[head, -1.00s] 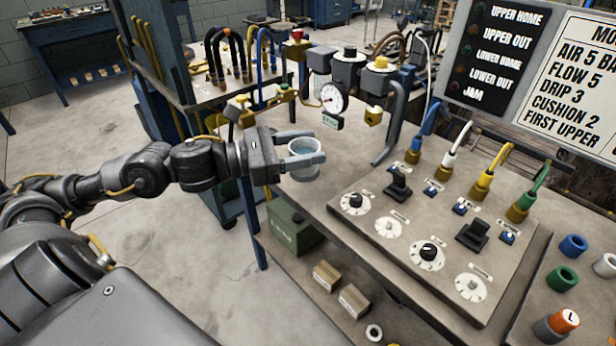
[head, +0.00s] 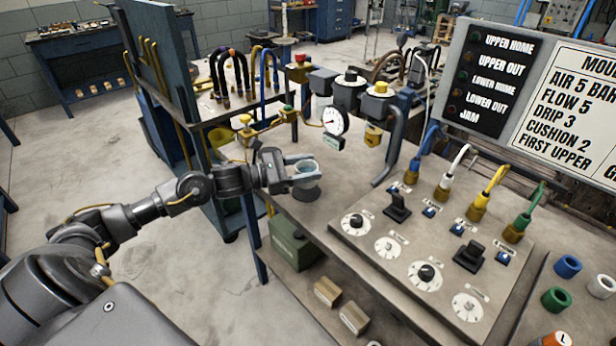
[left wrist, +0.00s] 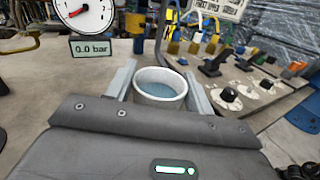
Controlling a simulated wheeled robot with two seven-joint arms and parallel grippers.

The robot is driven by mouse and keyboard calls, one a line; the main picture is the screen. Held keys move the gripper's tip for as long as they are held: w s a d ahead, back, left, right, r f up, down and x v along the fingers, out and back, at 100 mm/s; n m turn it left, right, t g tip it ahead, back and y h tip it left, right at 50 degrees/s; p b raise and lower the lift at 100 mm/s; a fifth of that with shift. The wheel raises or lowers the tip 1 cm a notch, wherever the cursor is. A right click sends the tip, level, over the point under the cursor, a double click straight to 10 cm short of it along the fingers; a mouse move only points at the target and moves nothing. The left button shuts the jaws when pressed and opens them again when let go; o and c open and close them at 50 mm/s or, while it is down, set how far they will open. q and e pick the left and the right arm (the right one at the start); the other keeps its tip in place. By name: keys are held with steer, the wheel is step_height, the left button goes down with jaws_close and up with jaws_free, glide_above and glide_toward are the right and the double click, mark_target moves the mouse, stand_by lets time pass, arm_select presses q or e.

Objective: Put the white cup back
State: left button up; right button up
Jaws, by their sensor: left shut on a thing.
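The white cup (head: 304,172) is held upright in my left gripper (head: 310,174), over the left end of the bench (head: 345,196). In the left wrist view the cup (left wrist: 160,84) shows a round white rim and a bluish inside, with one grey finger on each side. A dark round patch (head: 306,194) shows just below the cup; I cannot tell whether it is a stand or a shadow, or whether the cup touches it. My right gripper is not in view.
A pressure gauge (head: 336,120) stands behind the cup, with valves and hoses. A control panel (head: 430,240) with knobs and coloured plugs lies to the right. A blue rack (head: 165,90) stands at left. Coloured rings, including a white one (head: 602,287), are at the far right.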

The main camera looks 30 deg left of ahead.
arm_select(q)
steer(key=shift+w+a+f, duration=0.2)
steer(key=shift+w+f, duration=0.05)
steer(key=shift+f, duration=0.05)
step_height(320, 180, down, 2)
steer(key=shift+f+p, duration=0.15)
steer(key=shift+p, duration=0.45)
steer(key=shift+f, duration=0.55)
steer(key=o, duration=1)
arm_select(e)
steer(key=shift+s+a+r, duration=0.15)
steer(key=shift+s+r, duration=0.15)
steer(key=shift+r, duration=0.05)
arm_select(q)
steer(key=shift+r, duration=0.1)
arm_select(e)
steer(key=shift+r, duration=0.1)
